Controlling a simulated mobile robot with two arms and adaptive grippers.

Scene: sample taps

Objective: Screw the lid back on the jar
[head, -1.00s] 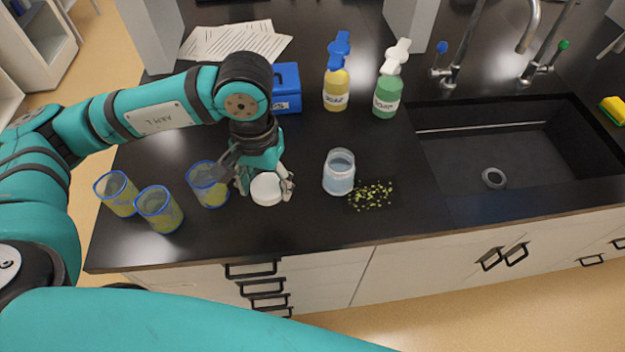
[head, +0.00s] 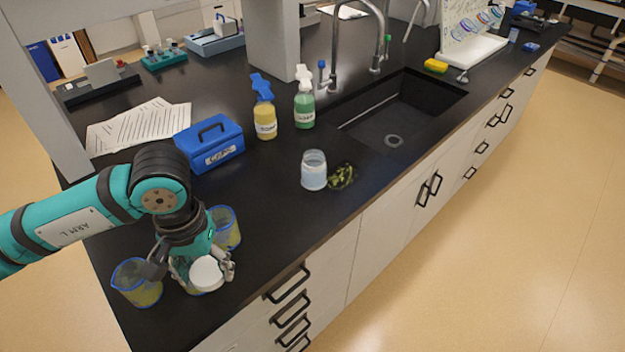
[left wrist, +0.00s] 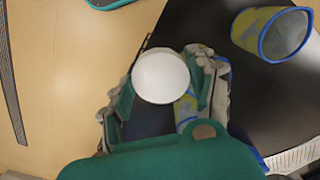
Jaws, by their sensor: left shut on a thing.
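The jar (head: 314,172) is clear with pale blue contents. It stands upright and open-topped on the black bench, in front of the soap bottles. My left gripper (head: 205,270) is shut on the round white lid (head: 206,273) and holds it over the beakers, left of and apart from the jar. In the left wrist view the lid (left wrist: 160,76) sits between the fingers. The jar is not in that view. My right gripper is not in view.
Beakers with blue rims stand around my left gripper: one left (head: 137,285), one behind (head: 227,228), one partly hidden below. Green-yellow bits (head: 342,176) lie beside the jar. A blue box (head: 210,147), yellow bottle (head: 265,118) and green bottle (head: 304,108) stand behind. The sink (head: 405,112) is right.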

